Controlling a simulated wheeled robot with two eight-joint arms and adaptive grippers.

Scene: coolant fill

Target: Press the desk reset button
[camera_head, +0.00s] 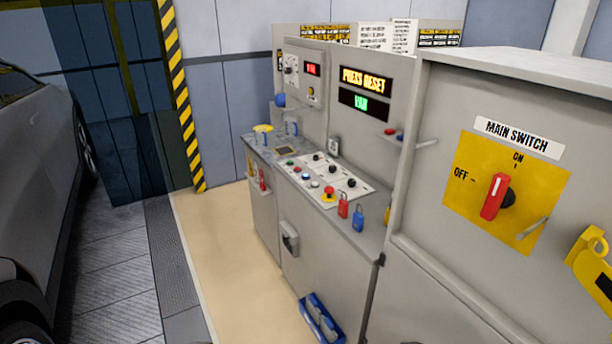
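The grey control desk (372,226) stands in the middle of the view, with a light button panel (301,184) on its sloping top. The panel carries a blue button (314,184), a red mushroom button on a yellow square (328,192), a green button (290,162) and several black knobs. Button labels are too small to read, so I cannot tell which one is the reset. A display (364,80) above the desk reads "PRESS RESET" in yellow, with unclear green text below. Neither of my grippers is in view.
A grey cabinet (455,270) with a red-handled main switch (494,197) stands close at the right. A red padlock (343,206) and a blue padlock (358,217) are at the desk's front edge. A blue tray (321,320) is low against the desk. Beige floor (225,270) is clear; a car (35,190) is left.

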